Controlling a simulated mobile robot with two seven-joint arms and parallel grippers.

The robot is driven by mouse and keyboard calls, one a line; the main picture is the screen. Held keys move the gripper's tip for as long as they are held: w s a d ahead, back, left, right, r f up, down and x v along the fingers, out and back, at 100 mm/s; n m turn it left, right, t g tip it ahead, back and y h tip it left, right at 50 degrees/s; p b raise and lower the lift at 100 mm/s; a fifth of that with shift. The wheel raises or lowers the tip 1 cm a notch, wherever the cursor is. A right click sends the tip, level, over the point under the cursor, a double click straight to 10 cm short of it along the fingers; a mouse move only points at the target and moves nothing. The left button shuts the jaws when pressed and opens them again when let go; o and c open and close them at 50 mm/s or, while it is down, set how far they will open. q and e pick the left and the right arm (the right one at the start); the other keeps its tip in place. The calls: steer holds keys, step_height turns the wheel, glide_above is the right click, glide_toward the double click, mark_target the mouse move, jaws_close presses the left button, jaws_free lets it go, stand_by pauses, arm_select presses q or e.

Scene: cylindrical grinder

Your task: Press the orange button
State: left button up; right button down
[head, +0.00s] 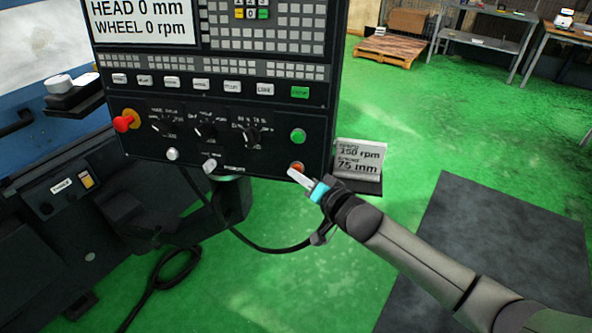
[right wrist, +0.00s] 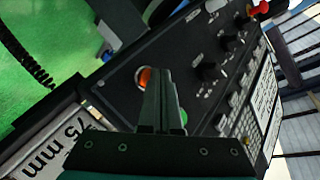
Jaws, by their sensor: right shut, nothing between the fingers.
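The orange button (head: 297,166) sits at the lower right corner of the dark control panel (head: 225,163). It also shows in the right wrist view (right wrist: 145,77), partly covered by my fingers. My right gripper (head: 292,173) is shut and empty, with its fingertips close to the button in the head view. I cannot tell whether they touch it. In the right wrist view the closed fingers (right wrist: 162,75) point toward the panel just beside the button. My left gripper is not in view.
A green button (head: 298,136) is just above the orange one. A red emergency knob (head: 124,122) is at the panel's left. A sign reading 150 rpm and 75 mm (head: 358,159) stands just right of the panel. A black cable (head: 255,246) hangs below.

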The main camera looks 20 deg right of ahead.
steer(key=shift+w+d, duration=0.15)
steer(key=shift+w, duration=0.1)
steer(key=shift+s, duration=0.1)
stand_by(0.5)
steer(key=shift+s+a+r+p, duration=0.1)
steer(key=shift+s+a+p, duration=0.3)
steer(key=shift+s+p, duration=0.3)
steer(key=s+p, duration=0.1)
steer(key=s+a+p, duration=0.1)
steer(key=s+a+r+p, duration=0.1)
steer(key=s, duration=0.1)
steer(key=shift+s+a, duration=0.1)
steer(key=shift+a, duration=0.1)
steer(key=shift+f, duration=0.15)
stand_by(0.5)
